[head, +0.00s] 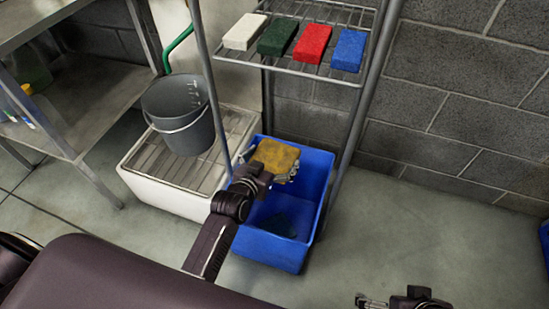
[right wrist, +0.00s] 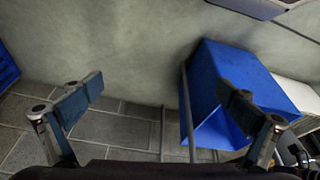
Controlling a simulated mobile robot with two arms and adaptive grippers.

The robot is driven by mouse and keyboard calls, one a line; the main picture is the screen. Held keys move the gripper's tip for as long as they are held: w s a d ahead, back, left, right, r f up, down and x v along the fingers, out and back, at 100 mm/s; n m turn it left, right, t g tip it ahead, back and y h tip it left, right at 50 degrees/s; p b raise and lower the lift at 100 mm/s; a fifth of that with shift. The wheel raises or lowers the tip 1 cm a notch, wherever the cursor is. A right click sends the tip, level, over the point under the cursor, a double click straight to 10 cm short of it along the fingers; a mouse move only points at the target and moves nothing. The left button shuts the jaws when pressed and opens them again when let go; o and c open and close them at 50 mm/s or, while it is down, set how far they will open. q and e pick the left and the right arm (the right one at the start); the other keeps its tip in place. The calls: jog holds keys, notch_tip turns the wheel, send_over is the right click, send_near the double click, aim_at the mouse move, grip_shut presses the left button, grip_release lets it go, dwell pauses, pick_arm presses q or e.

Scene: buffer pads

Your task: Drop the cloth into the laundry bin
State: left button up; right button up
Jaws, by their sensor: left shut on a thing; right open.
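A mustard-yellow cloth (head: 275,155) is held by my left gripper (head: 280,174), which is shut on it. They are above the open top of the blue laundry bin (head: 302,228), near its far side in the head view. The bin stands on the floor; a dark patch or item shows inside it, not clear which. In the right wrist view the bin's blue side (right wrist: 245,75) is behind the right finger. My right gripper (right wrist: 165,100) is open and empty there; in the head view it only shows at the bottom edge.
A wire shelf (head: 300,62) with white, green, red and blue pads stands behind the bin, its posts close by. A grey bucket (head: 180,115) sits on a white grated basin (head: 150,170) to the left.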

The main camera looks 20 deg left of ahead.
aim_at(274, 164)
pick_arm(q)
notch_tip(274, 164, down, 2)
jog(key=shift+b, duration=1.15)
jog(key=shift+f+b, duration=0.65)
jog(key=shift+b, duration=0.15)
pick_arm(e)
jog(key=w+a+r+t+y, duration=0.1)
jog(key=w+a+r+t, duration=0.2)
jog(key=w, duration=0.4)
jog(key=w+a+r+t+y, duration=0.1)
jog(key=w+a+r+t, duration=0.2)
jog(key=w, duration=0.4)
pick_arm(q)
jog(key=shift+f+b, duration=1.2)
jog(key=shift+b, duration=0.35)
pick_arm(e)
jog(key=w+a+r+t+y, duration=0.2)
jog(key=w+r+t, duration=0.2)
jog(key=r+t, duration=0.5)
jog(key=shift+w+r+n+t+y, duration=0.2)
jog(key=shift+r+n+t+y, duration=0.15)
jog(key=shift+r, duration=3.3)
pick_arm(q)
jog(key=o, duration=0.9)
jog(key=shift+s, duration=0.1)
